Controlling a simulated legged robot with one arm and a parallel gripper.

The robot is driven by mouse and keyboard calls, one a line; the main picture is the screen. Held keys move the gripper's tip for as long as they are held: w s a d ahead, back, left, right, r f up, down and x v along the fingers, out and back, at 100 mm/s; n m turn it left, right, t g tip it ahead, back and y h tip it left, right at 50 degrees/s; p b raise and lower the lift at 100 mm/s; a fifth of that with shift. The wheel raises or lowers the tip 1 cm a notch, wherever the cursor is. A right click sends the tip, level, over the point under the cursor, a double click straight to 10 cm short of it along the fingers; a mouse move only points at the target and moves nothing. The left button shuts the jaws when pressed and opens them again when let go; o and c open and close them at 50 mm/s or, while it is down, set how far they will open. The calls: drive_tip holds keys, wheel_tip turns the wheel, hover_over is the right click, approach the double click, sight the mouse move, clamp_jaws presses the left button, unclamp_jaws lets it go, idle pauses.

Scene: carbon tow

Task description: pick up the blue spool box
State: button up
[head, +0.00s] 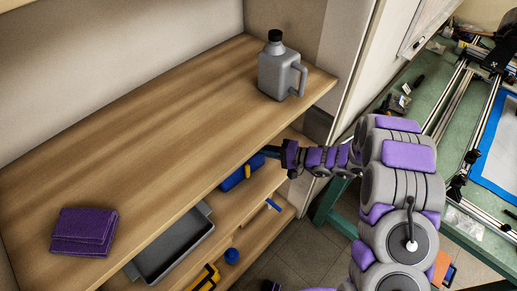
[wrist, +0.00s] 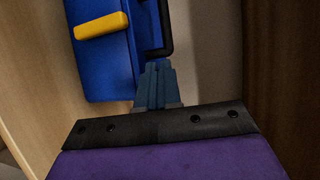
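The blue spool box (head: 233,180) is on the shelf below the wide top board, partly hidden under that board's edge. In the wrist view the blue box (wrist: 105,60) fills the upper left, with a yellow latch (wrist: 102,25) and a black handle (wrist: 168,25) on its right side. My gripper (head: 272,152) reaches in from the right beside the box. In the wrist view the blue fingertips (wrist: 157,66) are close together at the lower end of the handle. I cannot tell whether the handle is between them.
The top board (head: 150,130) holds a grey jug (head: 277,75) and a purple folded pouch (head: 84,232). A grey tray (head: 172,246) sits lower, with a yellow-black object (head: 205,279) and a blue item (head: 231,256) nearby. A green workbench (head: 465,120) stands right.

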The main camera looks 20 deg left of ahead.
drive_tip(key=o, duration=0.4)
drive_tip(key=shift+c, duration=0.2)
drive_tip(key=d+r+b, duration=0.1)
drive_tip(key=d, duration=0.5)
drive_tip(key=shift+b, duration=0.4)
drive_tip(key=d+r, duration=0.2)
drive_tip(key=d, duration=0.9)
drive_tip(key=a+f+p, duration=0.1)
drive_tip(key=a+f, duration=0.2)
drive_tip(key=a, duration=1.4)
drive_tip(key=shift+p, duration=0.4)
